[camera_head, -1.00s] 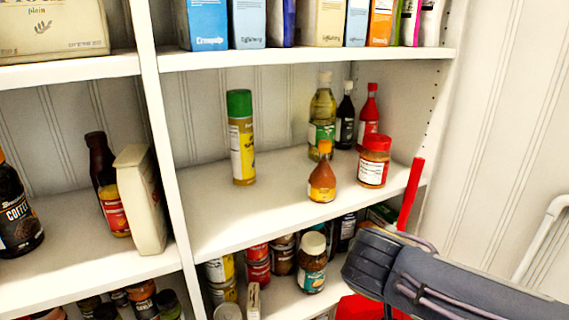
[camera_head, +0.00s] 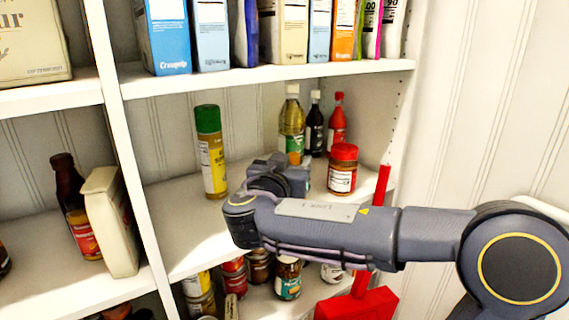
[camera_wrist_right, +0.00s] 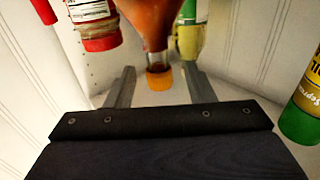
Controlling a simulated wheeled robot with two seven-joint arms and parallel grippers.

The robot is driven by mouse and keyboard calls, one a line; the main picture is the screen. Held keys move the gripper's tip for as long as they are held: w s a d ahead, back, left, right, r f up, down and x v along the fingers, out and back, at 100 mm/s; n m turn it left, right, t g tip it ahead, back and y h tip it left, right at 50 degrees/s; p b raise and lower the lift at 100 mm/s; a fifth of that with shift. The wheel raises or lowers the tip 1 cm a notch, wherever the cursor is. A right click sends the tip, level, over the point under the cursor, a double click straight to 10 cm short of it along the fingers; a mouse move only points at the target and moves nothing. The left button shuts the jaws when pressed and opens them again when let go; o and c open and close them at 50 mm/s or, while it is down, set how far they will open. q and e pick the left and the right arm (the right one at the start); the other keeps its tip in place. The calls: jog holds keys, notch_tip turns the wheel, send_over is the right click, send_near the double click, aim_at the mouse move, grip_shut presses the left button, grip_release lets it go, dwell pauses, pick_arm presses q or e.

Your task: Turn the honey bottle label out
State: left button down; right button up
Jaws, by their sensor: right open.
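The honey bottle, amber with an orange cap, shows in the right wrist view (camera_wrist_right: 148,25), upside down in the picture, with its cap toward my wrist. Its cap lies between the two fingers of my right gripper (camera_wrist_right: 158,85), which are open with a gap on each side. In the head view my right gripper (camera_head: 278,172) covers most of the bottle, and only the orange cap (camera_head: 295,157) peeks out. The bottle's label is not visible in either view now. My left gripper is out of view.
A red-lidded jar (camera_head: 342,170) stands close on the right, and a green-capped spray can (camera_head: 212,155) on the left. Several bottles, including an oil bottle (camera_head: 291,120), stand behind. The upper shelf (camera_head: 270,76) holds boxes overhead. A red object (camera_head: 357,303) is below.

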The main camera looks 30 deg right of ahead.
jog(key=shift+x, duration=0.8)
grip_shut()
